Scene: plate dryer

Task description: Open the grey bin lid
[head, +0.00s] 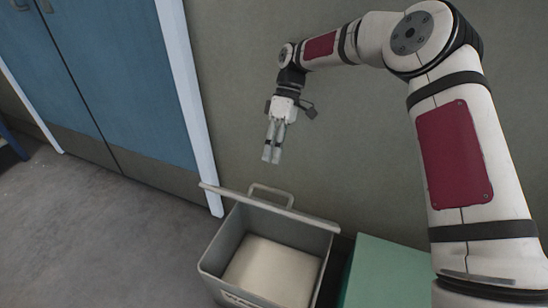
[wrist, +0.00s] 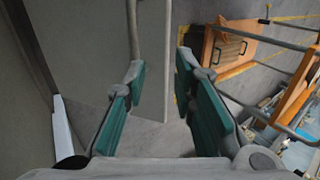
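The grey bin (head: 215,252) stands on the floor below my gripper, and its inside is exposed. Its grey lid (head: 312,219) is raised, seen nearly edge-on along the bin's wall side. The looped lid handle (head: 270,188) is on the side toward the wall. In the wrist view the lid edge (wrist: 153,60) and handle (wrist: 134,28) show beyond the fingertips. My gripper (head: 271,160) points down above the lid, apart from the handle. Its green-padded fingers (wrist: 160,72) are apart with nothing held between them.
A pale block or filling (head: 272,270) lies inside the bin. A green box (head: 385,270) stands right of the bin. The wall is close behind, with a blue door (head: 115,80) at left. Orange-framed furniture (wrist: 225,50) shows in the wrist view. Floor at left is clear.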

